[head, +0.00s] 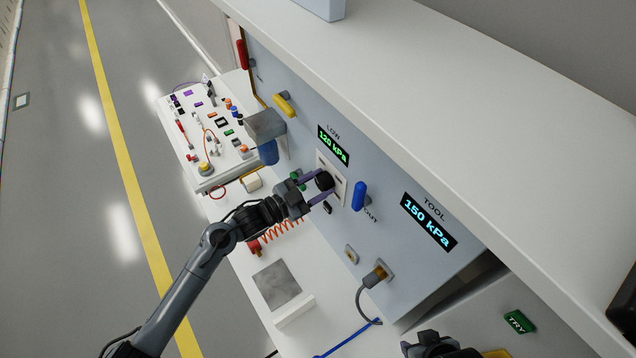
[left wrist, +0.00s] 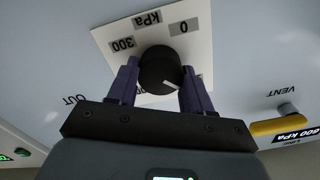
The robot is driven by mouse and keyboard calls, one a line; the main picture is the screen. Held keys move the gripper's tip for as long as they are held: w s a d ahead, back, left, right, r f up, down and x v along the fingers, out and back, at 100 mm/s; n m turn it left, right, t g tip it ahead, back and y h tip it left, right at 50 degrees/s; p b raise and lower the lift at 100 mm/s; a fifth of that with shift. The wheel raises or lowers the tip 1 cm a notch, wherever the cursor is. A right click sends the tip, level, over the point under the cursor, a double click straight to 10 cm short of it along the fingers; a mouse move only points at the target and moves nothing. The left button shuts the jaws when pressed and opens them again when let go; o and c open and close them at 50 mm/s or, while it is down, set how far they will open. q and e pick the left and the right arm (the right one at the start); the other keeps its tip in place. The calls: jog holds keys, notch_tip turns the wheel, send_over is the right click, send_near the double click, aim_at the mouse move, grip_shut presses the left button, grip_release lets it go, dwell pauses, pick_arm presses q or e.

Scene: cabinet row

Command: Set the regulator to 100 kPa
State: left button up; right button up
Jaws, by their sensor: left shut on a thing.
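The regulator knob (head: 325,181) is a black round knob on a white scale plate (head: 341,190) on the cabinet front. My left gripper (head: 318,187) is shut on the knob, one purple finger on each side. In the left wrist view the knob (left wrist: 160,70) sits between the fingers, with a white pointer line and plate labels "0", "kPa" and "300". The LOW display (head: 333,146) above the knob reads 120 kPa in green. The TOOL display (head: 428,221) reads 150 kPa. Part of my right gripper (head: 440,345) shows at the bottom edge; its fingers are hidden.
A blue handle (head: 359,196) marked OUT is just right of the knob. A yellow handle (head: 284,105) and a red handle (head: 242,54) are farther left. A grey connector with a cable (head: 376,276) sits below. A panel of small parts (head: 208,125) stands at the left.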

dwell(0.3)
pick_arm(q)
jog(key=o, duration=1)
jog(key=shift+o, duration=0.2)
jog(key=shift+a, duration=0.1)
jog(key=b+v, duration=0.1)
jog(key=v, duration=0.9)
jog(key=shift+s+a, duration=0.25)
jog(key=shift+s, duration=0.1)
